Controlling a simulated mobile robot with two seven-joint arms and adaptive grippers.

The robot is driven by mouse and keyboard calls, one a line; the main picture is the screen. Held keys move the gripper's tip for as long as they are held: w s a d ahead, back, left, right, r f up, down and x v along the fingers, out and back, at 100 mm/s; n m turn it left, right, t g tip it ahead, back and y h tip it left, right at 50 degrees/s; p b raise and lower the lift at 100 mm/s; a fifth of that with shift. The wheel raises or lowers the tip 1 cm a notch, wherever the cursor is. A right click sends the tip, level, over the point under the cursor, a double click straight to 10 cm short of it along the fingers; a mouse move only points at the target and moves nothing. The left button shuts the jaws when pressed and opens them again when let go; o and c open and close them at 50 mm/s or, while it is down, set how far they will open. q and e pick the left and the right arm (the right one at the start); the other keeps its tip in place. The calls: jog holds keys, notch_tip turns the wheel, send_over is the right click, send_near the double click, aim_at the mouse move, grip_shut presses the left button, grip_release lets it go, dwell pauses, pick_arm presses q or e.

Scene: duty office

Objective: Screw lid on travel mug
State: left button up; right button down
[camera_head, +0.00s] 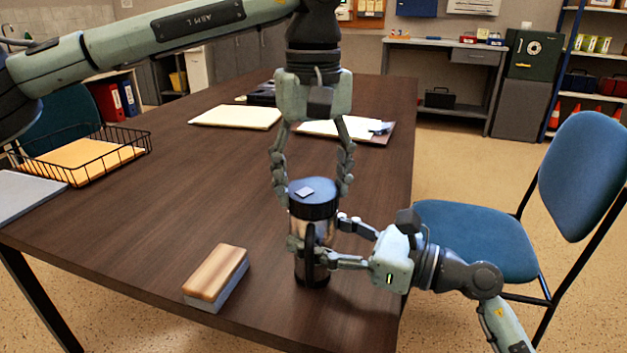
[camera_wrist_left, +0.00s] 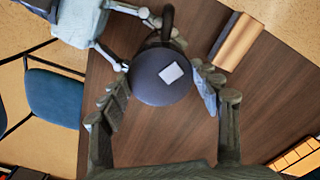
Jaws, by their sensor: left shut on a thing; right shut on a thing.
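The travel mug (camera_head: 319,262) stands upright on the dark wooden table near its front right edge. Its dark lid (camera_head: 313,193), with a small pale label on top, sits at the mug's mouth. The lid shows from above in the left wrist view (camera_wrist_left: 150,88). My left gripper (camera_head: 314,188) points down from above and is shut on the lid, one finger on each side. My right gripper (camera_head: 310,250) comes from the right and is shut on the mug's body, below the lid. Its fingers partly hide the body. Whether the lid's thread is engaged cannot be told.
A wood-topped block (camera_head: 222,272) lies left of the mug. A wire tray (camera_head: 125,152) with orange folders is at the left, and papers (camera_head: 236,117) and a clipboard (camera_head: 375,135) lie farther back. A blue chair (camera_head: 490,240) stands right of the table. The middle left tabletop is clear.

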pick_arm(q)
jog(key=m, duration=1.2)
jog(key=shift+m, duration=0.3)
jog(key=m, duration=0.3)
jog(key=shift+m, duration=0.4)
jog(key=o, duration=1)
jog(key=shift+r, duration=2.25)
